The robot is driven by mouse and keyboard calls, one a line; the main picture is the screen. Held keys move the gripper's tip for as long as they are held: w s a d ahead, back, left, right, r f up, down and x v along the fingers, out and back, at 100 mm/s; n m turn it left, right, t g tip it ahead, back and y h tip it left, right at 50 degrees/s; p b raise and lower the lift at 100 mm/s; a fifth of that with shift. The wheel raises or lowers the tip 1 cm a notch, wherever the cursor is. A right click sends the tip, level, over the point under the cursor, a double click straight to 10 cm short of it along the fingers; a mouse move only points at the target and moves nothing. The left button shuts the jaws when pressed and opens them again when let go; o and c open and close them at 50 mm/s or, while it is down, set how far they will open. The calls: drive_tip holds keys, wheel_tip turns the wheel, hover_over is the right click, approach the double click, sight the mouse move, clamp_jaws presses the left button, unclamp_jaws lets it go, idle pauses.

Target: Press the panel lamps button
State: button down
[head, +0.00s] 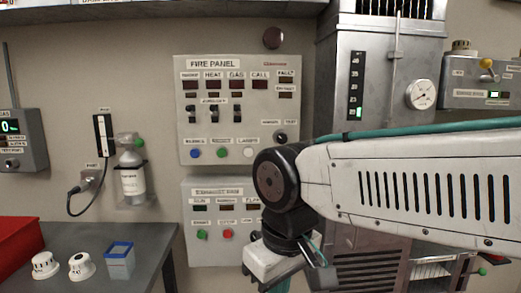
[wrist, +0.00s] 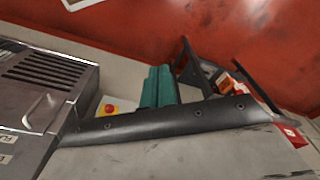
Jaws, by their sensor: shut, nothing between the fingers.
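The fire panel (head: 238,125) is a pale grey box on the wall in the head view. Along its lower edge are a blue button (head: 195,153), a green button (head: 222,153) and a white button (head: 249,152). The label above the white one is small and blurred but seems to read lamps. My gripper (wrist: 158,72) shows teal fingers held together and empty in the wrist view. In the head view its body hangs below and right of the white button, in front of the lower exhaust panel (head: 190,225). The wrist view does not show the fire panel.
My arm crosses the right of the head view before a metal cabinet (head: 345,40). A grey bench (head: 150,240) at lower left holds two white knobs and a blue-rimmed cup (head: 120,262). A red-and-yellow button (wrist: 108,109) shows in the wrist view.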

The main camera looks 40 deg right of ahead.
drive_tip(key=shift+w+d, duration=0.35)
drive_tip(key=shift+w, duration=0.15)
drive_tip(key=w+a+r+m+t+y, duration=0.1)
drive_tip(key=w+r+m+t+y, duration=0.2)
drive_tip(key=w, duration=0.5)
drive_tip(key=w+r+m+t+y, duration=0.2)
drive_tip(key=w+m, duration=0.3)
drive_tip(key=w, duration=0.3)
drive_tip(key=w+d+r+m+t+h, duration=0.2)
drive_tip(key=w+d+m, duration=0.4)
drive_tip(key=d, duration=0.3)
drive_tip(key=w+d+r+m+t+h, duration=0.1)
drive_tip(key=w+d+r+m+t, duration=0.2)
drive_tip(key=w+d+m, duration=0.3)
drive_tip(key=w+d+t, duration=0.1)
drive_tip(key=d, duration=0.2)
drive_tip(key=shift+r+m+t+h, duration=0.35)
drive_tip(key=shift+m+t+h, duration=0.05)
drive_tip(key=shift+w+d, duration=0.15)
drive_tip(key=shift+w, duration=0.1)
